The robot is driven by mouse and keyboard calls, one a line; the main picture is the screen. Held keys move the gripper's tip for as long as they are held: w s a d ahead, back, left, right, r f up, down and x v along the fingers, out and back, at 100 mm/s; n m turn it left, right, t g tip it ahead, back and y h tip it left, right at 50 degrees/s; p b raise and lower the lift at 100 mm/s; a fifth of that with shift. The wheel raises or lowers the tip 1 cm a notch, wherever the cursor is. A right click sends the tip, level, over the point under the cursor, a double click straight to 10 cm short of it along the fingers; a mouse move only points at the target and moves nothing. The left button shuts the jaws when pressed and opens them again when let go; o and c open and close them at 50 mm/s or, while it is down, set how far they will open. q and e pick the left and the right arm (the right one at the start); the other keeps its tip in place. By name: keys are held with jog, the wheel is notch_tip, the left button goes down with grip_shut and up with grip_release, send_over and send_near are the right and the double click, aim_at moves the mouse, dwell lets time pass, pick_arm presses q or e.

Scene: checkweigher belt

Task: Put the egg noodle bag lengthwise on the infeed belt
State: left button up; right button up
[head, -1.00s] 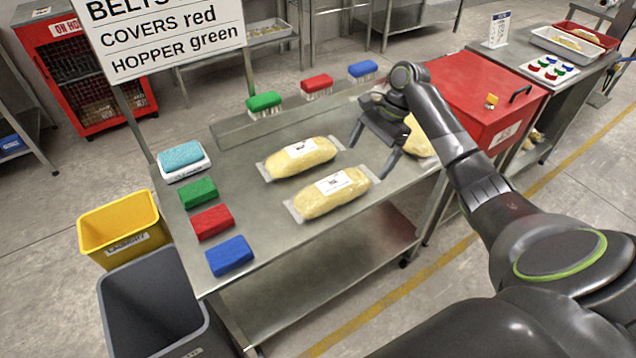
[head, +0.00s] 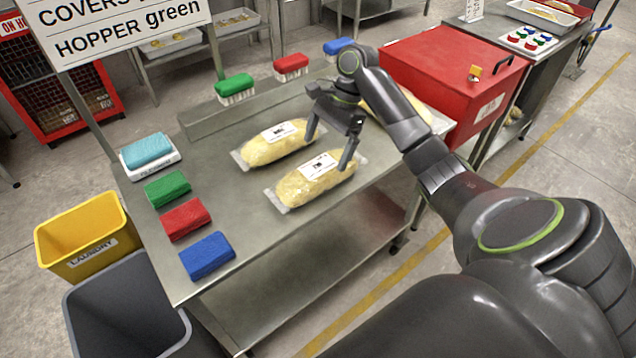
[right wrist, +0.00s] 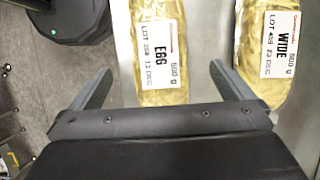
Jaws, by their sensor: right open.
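The egg noodle bag (head: 297,189) is a clear bag of yellow noodles with a white label, lying flat on the steel table (head: 225,210), nearer its front edge. In the right wrist view its label reads EGG (right wrist: 158,62). My right gripper (head: 328,155) is open and empty above this bag's right end. In the right wrist view the bag lies between the two spread fingers, which look apart from it. A similar bag marked WIDE (right wrist: 282,40) lies alongside, the rear bag (head: 262,150) in the head view. My left gripper and the infeed belt are not in view.
Brushes stand along the back ledge. A third bag (head: 408,108) lies partly behind my arm, near a red box (head: 440,75).

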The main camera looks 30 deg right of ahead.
aim_at(321, 164)
jog(key=shift+x, duration=1.15)
jog(key=shift+d+x, duration=0.15)
jog(key=shift+x, duration=1.3)
jog(key=shift+d+x, duration=0.1)
jog(key=shift+x, duration=1.3)
jog(key=c, duration=1.3)
